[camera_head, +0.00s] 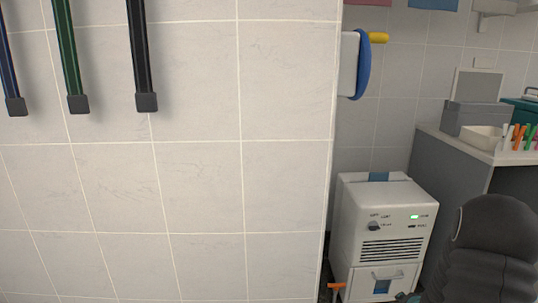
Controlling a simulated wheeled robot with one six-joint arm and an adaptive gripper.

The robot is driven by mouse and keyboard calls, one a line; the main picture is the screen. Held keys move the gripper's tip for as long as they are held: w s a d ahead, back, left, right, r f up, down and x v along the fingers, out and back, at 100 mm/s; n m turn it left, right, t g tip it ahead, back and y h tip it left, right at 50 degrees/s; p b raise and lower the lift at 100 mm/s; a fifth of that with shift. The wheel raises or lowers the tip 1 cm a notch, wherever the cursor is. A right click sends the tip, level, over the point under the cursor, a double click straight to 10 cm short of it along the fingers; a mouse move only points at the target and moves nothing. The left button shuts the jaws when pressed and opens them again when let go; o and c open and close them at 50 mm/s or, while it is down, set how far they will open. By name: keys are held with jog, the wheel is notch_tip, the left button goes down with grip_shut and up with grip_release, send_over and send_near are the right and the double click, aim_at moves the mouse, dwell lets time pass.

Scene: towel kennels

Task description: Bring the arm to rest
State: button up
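My gripper does not show in the head view. A dark grey rounded shape fills the lower right corner; I cannot tell for sure whether it is part of my arm. It overlaps the view of the counter's lower side. No object of the task shows apart from the arm.
A tiled wall (200,190) fills the left, with several hanging straps (68,50). Past its edge stand a white machine (384,225) with a green light and a grey counter (440,165) bearing a tray (482,138) and markers. A blue round item (363,65) hangs at the wall's edge.

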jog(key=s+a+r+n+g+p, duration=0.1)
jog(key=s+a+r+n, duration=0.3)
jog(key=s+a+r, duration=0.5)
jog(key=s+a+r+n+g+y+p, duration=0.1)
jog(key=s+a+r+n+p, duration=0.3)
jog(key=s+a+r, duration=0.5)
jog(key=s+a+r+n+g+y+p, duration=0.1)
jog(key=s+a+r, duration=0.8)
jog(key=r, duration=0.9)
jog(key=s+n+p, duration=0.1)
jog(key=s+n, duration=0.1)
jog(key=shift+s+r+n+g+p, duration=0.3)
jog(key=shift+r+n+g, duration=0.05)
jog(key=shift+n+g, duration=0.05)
